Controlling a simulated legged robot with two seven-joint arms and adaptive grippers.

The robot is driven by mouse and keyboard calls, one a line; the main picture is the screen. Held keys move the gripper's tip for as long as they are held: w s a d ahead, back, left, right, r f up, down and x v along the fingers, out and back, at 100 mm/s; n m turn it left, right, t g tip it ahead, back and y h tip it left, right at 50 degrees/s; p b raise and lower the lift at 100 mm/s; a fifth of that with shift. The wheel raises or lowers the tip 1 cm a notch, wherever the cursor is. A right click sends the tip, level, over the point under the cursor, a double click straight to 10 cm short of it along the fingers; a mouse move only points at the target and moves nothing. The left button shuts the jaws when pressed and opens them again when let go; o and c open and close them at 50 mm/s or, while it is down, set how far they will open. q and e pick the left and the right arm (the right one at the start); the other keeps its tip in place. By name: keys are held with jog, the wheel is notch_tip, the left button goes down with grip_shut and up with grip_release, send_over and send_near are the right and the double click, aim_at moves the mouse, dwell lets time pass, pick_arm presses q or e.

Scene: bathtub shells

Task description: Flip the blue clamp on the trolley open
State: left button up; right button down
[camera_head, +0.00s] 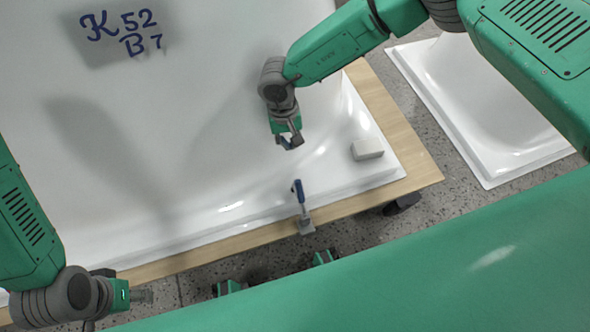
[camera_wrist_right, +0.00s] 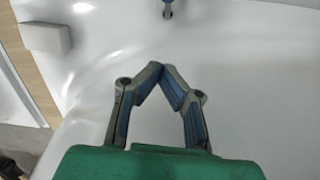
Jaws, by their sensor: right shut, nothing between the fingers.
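The blue clamp (camera_head: 299,192) is fixed at the front edge of the wooden trolley (camera_head: 228,243). Its blue handle stands up over the white tub rim, and its grey base (camera_head: 306,226) sits on the wood.
A white block (camera_head: 367,149) lies on the tub shell (camera_head: 200,190) near its right corner. Dark handwriting marks the shell at the top left. A second white shell (camera_head: 480,100) lies at the right, across a strip of speckled floor. A dark caster (camera_head: 402,204) shows below the trolley's edge.

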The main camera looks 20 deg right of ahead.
aim_at(298, 191)
jog(key=s+f+b, duration=0.1)
jog(key=f, duration=0.2)
jog(key=s+f+b, duration=0.1)
jog(key=f, duration=0.1)
jog(key=s+f+b, duration=0.1)
jog(key=f, duration=0.2)
jog(key=shift+s+d+f+b, duration=0.1)
jog(key=shift+s+f+b, duration=0.1)
jog(key=shift+f+b, duration=0.15)
jog(key=shift+s+r, duration=0.1)
jog(key=shift+s, duration=0.35)
jog(key=shift+d, duration=0.1)
jog(key=shift+r, duration=0.1)
